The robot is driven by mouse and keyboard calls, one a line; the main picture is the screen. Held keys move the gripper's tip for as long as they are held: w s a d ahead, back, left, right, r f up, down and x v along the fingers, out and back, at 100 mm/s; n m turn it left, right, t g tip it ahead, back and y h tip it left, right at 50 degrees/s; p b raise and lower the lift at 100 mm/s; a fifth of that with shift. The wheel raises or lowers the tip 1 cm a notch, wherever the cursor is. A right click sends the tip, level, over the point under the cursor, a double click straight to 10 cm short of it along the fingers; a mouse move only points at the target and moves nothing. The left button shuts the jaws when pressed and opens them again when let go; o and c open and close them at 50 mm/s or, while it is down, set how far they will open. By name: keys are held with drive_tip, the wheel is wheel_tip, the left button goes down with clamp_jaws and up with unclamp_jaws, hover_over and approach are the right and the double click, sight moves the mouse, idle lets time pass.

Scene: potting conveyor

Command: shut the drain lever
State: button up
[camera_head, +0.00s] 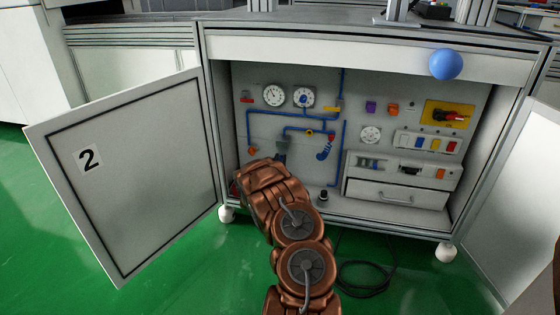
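The cabinet's back panel (262,124) carries blue pipes, and no label for the drain lever is readable. A blue angled handle-like piece (324,150) hangs near the middle of the pipework and may be the lever. A small yellow piece (332,109) sits higher on the pipes. My copper arm reaches into the open cabinet at lower left. My gripper (281,150) seems to be the dark piece just beyond the wrist, left of the blue handle. Its fingers are largely hidden, so I cannot tell their opening or any contact.
The left door (140,185), marked 2, and right door (515,200) stand open. Two gauges (288,96), a yellow plate with a red switch (447,115) and a drawer unit (395,193) fill the cabinet. A blue ball (445,64) shows at the upper edge. A cable (365,278) lies below.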

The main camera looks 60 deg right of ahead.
clamp_jaws()
drive_tip(key=shift+r+m+p, duration=0.2)
drive_tip(key=shift+m+p, duration=0.1)
drive_tip(key=shift+p, duration=0.7)
drive_tip(key=shift+s+d+f+m+p, duration=0.25)
drive_tip(key=shift+s+f+m+p, duration=0.4)
drive_tip(key=shift+m+p, duration=2.1)
drive_tip(key=shift+s+d+f+m+p, duration=0.2)
drive_tip(key=shift+s+f+m+p, duration=0.4)
drive_tip(key=shift+m+p, duration=2.2)
drive_tip(key=shift+s+d+f+m+p, duration=0.25)
drive_tip(key=shift+s+f+m+p, duration=0.35)
drive_tip(key=shift+m+p, duration=2.15)
drive_tip(key=shift+w+f+m+b, duration=0.1)
drive_tip(key=shift+m+b, duration=0.35)
drive_tip(key=shift+m, duration=0.05)
drive_tip(key=shift+o, duration=2.3)
unclamp_jaws()
